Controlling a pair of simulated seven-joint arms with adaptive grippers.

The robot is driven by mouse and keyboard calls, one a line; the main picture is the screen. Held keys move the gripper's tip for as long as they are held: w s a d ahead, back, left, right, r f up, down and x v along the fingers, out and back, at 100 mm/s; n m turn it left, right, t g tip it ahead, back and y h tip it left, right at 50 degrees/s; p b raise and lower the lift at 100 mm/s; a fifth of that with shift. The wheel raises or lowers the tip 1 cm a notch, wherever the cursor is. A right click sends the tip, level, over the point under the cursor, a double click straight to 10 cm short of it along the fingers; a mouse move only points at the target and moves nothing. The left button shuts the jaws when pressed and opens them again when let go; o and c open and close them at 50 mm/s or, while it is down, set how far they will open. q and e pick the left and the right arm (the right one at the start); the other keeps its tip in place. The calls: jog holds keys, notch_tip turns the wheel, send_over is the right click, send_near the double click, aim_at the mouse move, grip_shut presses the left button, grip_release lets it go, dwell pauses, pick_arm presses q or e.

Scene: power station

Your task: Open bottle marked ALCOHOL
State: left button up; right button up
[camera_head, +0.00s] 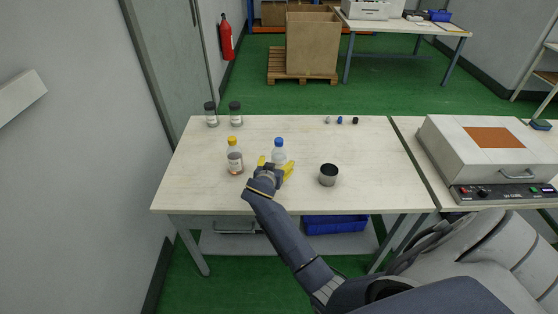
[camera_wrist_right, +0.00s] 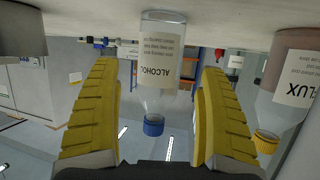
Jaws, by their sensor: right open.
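The ALCOHOL bottle (camera_head: 279,150) is clear with a blue cap and stands upright on the table (camera_head: 380,190). In the right wrist view, which is upside down, the ALCOHOL bottle (camera_wrist_right: 160,70) shows its white label and its closed blue cap (camera_wrist_right: 153,126). My right gripper (camera_head: 276,166) is low over the table on the near side of the bottle. Its yellow fingers are open, and in the wrist view the bottle appears between them with gaps on both sides. I cannot tell whether the fingertips reach alongside it. My left gripper is not in view.
The FLUX bottle (camera_head: 235,160), with a yellow cap, stands close left of the ALCOHOL bottle. A dark metal cup (camera_head: 328,175) stands to the right. Two dark-capped jars (camera_head: 236,114) are at the back left. Several small items (camera_head: 341,120) lie at the back right.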

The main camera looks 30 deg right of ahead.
aim_at(277, 163)
jog(key=shift+x, duration=2.15)
jog(key=shift+r, duration=0.1)
jog(key=c, duration=1.4)
